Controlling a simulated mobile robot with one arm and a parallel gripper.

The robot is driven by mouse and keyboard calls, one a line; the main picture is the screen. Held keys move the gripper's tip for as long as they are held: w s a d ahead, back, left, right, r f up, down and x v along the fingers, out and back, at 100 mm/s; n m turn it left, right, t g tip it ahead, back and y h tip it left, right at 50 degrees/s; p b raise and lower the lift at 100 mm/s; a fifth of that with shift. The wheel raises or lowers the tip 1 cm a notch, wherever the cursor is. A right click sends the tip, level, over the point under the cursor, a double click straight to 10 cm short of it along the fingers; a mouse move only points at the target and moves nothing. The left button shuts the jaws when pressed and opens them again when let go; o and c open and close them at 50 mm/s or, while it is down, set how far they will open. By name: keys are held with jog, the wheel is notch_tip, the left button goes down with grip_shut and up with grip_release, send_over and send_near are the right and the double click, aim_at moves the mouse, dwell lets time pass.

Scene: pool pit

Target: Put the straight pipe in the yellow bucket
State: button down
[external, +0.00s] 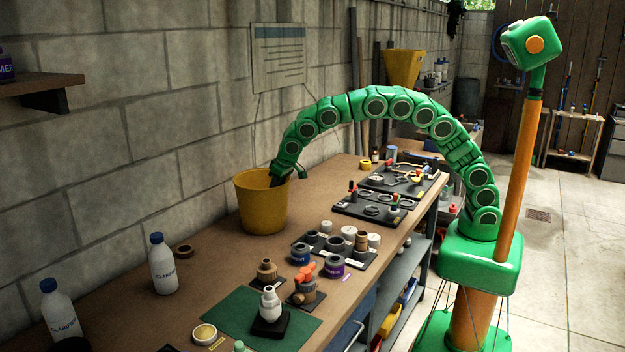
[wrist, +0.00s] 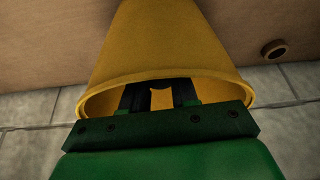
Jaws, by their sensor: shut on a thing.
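The yellow bucket (external: 262,208) stands upright on the workbench by the block wall. My green arm arches over the bench from the right, and my gripper (external: 285,176) reaches down into the bucket's mouth. In the wrist view the bucket (wrist: 165,45) fills the upper middle, and the dark fingers of my gripper (wrist: 160,97) pass behind its near rim. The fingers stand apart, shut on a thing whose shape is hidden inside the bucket. I cannot make out the straight pipe in either view.
A black tray of fittings (external: 325,262) and dark boards with valves and rings (external: 375,208) lie right of the bucket. A white bottle (external: 162,264) and a brown ring (external: 183,251) stand on the near side. Bare bench surrounds the bucket; the wall is close behind.

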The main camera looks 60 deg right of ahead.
jog(key=shift+f, duration=0.5)
dwell(0.3)
jog(key=c, duration=0.9)
grip_release()
jog(key=shift+o, duration=0.2)
jog(key=shift+r, duration=0.6)
jog(key=v, duration=1.2)
